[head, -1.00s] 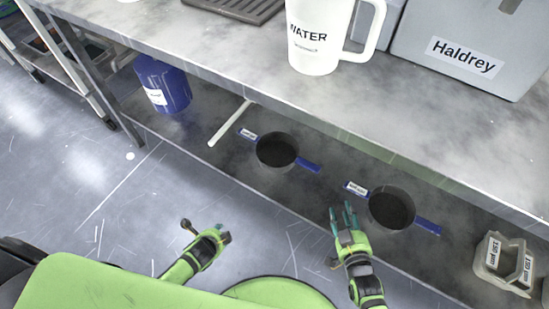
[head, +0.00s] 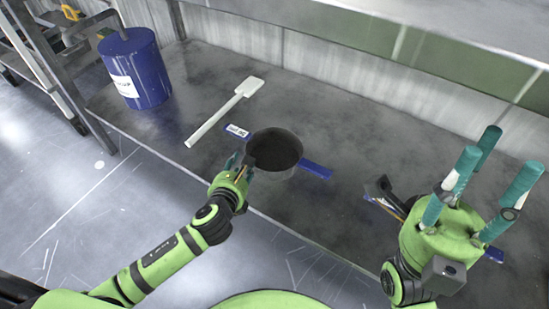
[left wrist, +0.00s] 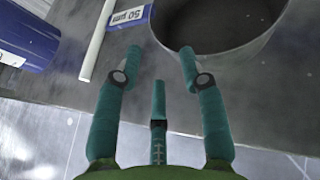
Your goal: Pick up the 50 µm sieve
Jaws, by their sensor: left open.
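The 50 µm sieve (head: 276,150) is a dark round pan with blue tabs on two sides. It sits on the grey lower shelf. In the left wrist view the sieve (left wrist: 215,48) is at the top, cut off by the frame, with its "50 µm" label (left wrist: 131,16) left of it. My left gripper (head: 243,164) is at the sieve's near left side. In the left wrist view my left gripper (left wrist: 160,58) has its fingers apart with nothing between them. I cannot tell whether a finger touches the wall. My right gripper (head: 478,180) is raised, fingers spread and empty.
A white spatula (head: 228,110) lies left of the sieve. A blue drum (head: 136,72) stands farther left. A second sieve is mostly hidden behind my right gripper; one blue tab (head: 493,253) shows. The upper bench edge (head: 400,30) runs above the shelf.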

